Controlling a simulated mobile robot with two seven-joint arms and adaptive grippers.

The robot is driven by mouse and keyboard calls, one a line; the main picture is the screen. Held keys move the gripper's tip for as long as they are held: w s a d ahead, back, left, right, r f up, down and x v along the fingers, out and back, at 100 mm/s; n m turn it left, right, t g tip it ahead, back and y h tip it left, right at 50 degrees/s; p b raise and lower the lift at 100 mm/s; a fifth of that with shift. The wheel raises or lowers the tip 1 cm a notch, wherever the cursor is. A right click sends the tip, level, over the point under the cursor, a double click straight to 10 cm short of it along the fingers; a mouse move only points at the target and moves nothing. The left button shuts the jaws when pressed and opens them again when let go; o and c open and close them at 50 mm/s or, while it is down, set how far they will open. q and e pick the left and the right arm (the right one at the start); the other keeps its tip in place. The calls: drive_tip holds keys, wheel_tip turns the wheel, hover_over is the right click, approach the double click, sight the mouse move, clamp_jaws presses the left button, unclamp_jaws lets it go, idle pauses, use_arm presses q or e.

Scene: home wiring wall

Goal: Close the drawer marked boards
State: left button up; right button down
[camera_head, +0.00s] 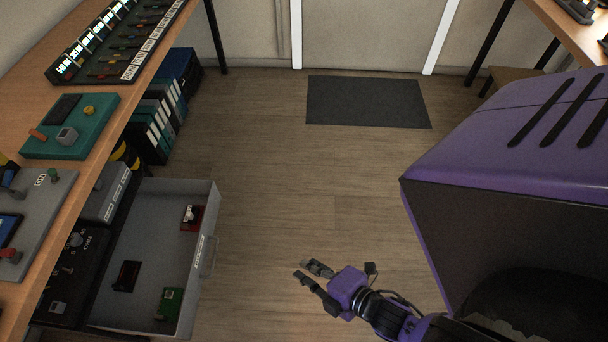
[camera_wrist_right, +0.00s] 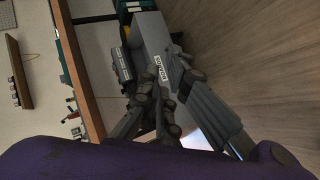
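A grey drawer (camera_head: 208,205) under the left-hand bench is pulled out, its inside showing. Its front carries a white label and a handle (camera_head: 209,256). The label is too small to read surely in the head view. In the right wrist view the drawer front (camera_wrist_right: 155,45) with its label shows beyond the fingers. My right gripper (camera_head: 308,271) is open and empty, over the floor to the right of the drawer front and apart from it. My left gripper is not in view.
A red board (camera_head: 191,219), a dark board (camera_head: 126,276) and a green board (camera_head: 170,303) lie in the drawer. The wooden bench (camera_head: 122,93) above holds panels and devices. Binders (camera_head: 157,125) stand below. Floor right of the drawer is clear; a dark mat (camera_head: 367,102) lies farther back.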

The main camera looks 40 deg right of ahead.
drive_tip(key=w+a+f+n+t+y+b, duration=0.1)
drive_tip(key=w+a+f+n+y+b, duration=0.1)
drive_tip(key=w+f+n+b, duration=0.4)
drive_tip(key=n+y+b, duration=0.9)
drive_tip(key=n+b, duration=0.7)
drive_tip(key=n, duration=0.7)
approach(192, 268)
drive_tip(key=shift+g, duration=0.3)
drive_tip(key=b+x, duration=0.1)
drive_tip(key=x, duration=0.4)
drive_tip(key=shift+w+a+r, duration=0.1)
drive_tip(key=shift+w+r, duration=0.1)
drive_tip(key=shift+w, duration=0.25)
drive_tip(key=shift+w+a, duration=0.35)
drive_tip(key=shift+a, duration=0.05)
